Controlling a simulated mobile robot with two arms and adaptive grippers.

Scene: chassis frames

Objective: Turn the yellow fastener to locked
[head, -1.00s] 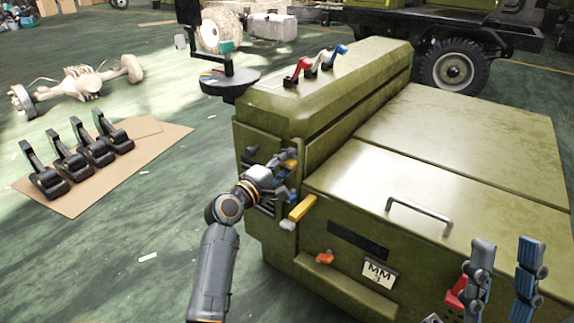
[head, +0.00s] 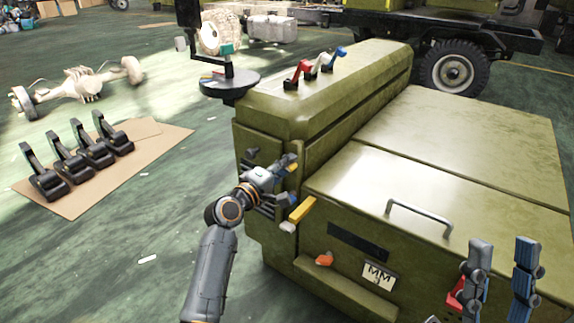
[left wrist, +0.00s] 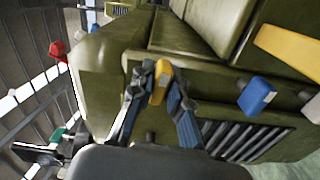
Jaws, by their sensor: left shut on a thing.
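The yellow fastener (left wrist: 159,84) is a small tab on the left front of the green chassis. In the left wrist view it stands nearly upright, leaning slightly, between my fingertips. Its tip also shows in the head view (head: 291,166). My left gripper (head: 287,179) is shut on it; the gripper hides its base in the head view. A blue fastener (left wrist: 257,95) sits beside it, apart from my fingers. My right gripper (head: 503,241) is at the lower right of the head view, with its two fingers apart and nothing visible between them.
A larger yellow bar (head: 302,209) juts from the chassis corner close to my left gripper. An orange knob (head: 324,260) and a silver handle (head: 420,216) are on the front box. Red, white and blue levers (head: 318,65) stand on top. Black pedals (head: 75,155) lie on cardboard at left.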

